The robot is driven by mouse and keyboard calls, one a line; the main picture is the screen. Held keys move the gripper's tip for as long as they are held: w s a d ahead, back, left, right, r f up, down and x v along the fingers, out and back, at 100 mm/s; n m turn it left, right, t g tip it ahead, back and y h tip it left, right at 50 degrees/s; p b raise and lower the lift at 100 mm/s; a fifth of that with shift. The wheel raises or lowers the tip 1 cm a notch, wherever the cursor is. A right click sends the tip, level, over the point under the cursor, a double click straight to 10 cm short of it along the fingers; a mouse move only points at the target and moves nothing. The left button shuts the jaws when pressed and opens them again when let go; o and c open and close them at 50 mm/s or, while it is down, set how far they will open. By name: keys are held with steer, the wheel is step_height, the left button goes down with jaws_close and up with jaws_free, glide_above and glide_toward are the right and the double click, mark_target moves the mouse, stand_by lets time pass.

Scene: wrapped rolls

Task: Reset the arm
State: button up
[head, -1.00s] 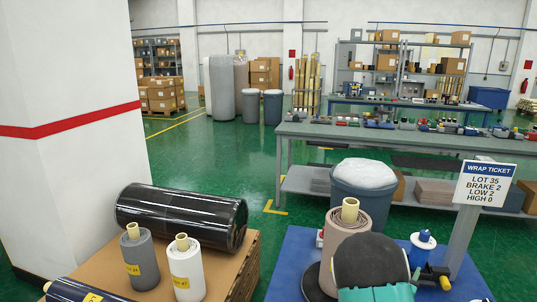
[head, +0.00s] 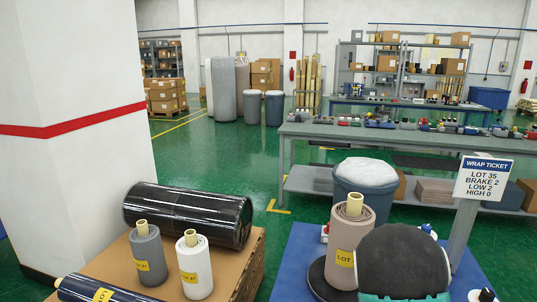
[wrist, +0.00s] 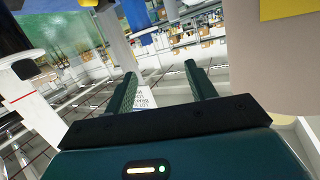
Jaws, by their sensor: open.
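My gripper (wrist: 160,82) shows in the wrist view with its two teal fingers apart and nothing between them. In the head view a dark rounded part of my arm with a teal edge fills the lower right; my fingers are hidden there. A brownish wrapped roll (head: 347,240) with a yellow lot label stands upright on a dark round plate, just left of my arm. A large plain beige surface (wrist: 268,65) with a yellow patch, likely this roll, lies to the right of my fingers in the wrist view. The wrist view is strongly tilted.
A grey roll (head: 147,262) and a white roll (head: 194,270) stand on a cardboard-topped stack (head: 238,270), beside a black-wrapped roll (head: 188,214) lying down. A ticket sign (head: 484,178) stands right of my arm. A bin (head: 362,188) and a long bench (head: 300,130) stand behind.

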steer(key=s+a+r+n+g+y, duration=0.1)
steer(key=s+a+r+n+y, duration=0.1)
steer(key=s+a+r+y, duration=0.35)
steer(key=s+a+r+n+g+y, duration=0.1)
steer(key=s+a+r+n+y, duration=0.15)
steer(key=s+a+r, duration=0.6)
steer(key=s+a+n+g, duration=0.1)
steer(key=s+a, duration=0.2)
steer(key=s, duration=0.4)
steer(key=s+a+n+g+y, duration=0.1)
steer(key=s+a+g, duration=0.1)
steer(key=s, duration=0.5)
steer(key=s+a+n+g, duration=0.2)
steer(key=s+a, duration=0.2)
steer(key=s, duration=0.3)
steer(key=shift+a+r+y, duration=0.3)
